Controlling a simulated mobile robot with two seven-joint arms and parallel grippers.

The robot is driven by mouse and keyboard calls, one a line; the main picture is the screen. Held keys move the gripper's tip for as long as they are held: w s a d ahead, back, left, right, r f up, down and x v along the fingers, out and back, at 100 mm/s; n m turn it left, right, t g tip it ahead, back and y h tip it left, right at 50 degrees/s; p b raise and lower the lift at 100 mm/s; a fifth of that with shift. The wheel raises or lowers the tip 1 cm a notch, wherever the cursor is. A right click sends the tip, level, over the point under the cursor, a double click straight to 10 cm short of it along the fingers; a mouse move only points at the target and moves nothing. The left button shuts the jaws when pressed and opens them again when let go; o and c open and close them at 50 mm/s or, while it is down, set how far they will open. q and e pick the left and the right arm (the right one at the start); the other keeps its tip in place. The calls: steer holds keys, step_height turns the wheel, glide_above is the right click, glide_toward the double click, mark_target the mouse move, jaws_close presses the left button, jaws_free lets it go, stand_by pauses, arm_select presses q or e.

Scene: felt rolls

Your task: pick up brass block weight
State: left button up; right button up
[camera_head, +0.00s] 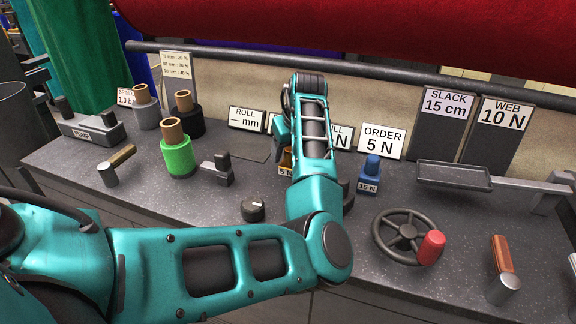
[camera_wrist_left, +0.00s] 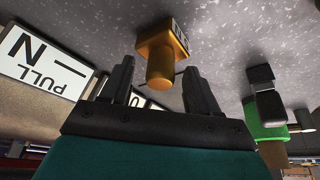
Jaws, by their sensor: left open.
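The brass block weight (camera_wrist_left: 163,52) is a yellow-orange block with a round knob, standing on the dark grey speckled counter. In the head view only a part of the brass weight (camera_head: 286,158) with its "5 N" label shows; my left arm hides the rest. In the left wrist view my left gripper (camera_wrist_left: 159,70) is open and empty. Its two fingers point at the weight, one on each side of the knob, with visible gaps. In the head view the left fingertips are hidden behind the arm. My right gripper is not in view.
A blue weight (camera_head: 370,173) labelled 15 N stands right of my left arm. A handwheel (camera_head: 401,236) with a red knob is nearer the front. A black dial (camera_head: 253,209) and a green roll (camera_head: 177,157) are to the left. Sign cards line the back.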

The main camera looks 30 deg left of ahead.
arm_select(q)
steer(key=c, duration=0.9)
jaws_close()
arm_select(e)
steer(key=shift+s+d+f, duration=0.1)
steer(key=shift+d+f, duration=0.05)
arm_select(q)
steer(key=shift+r, duration=0.1)
step_height(320, 180, up, 18)
steer(key=p, duration=0.3)
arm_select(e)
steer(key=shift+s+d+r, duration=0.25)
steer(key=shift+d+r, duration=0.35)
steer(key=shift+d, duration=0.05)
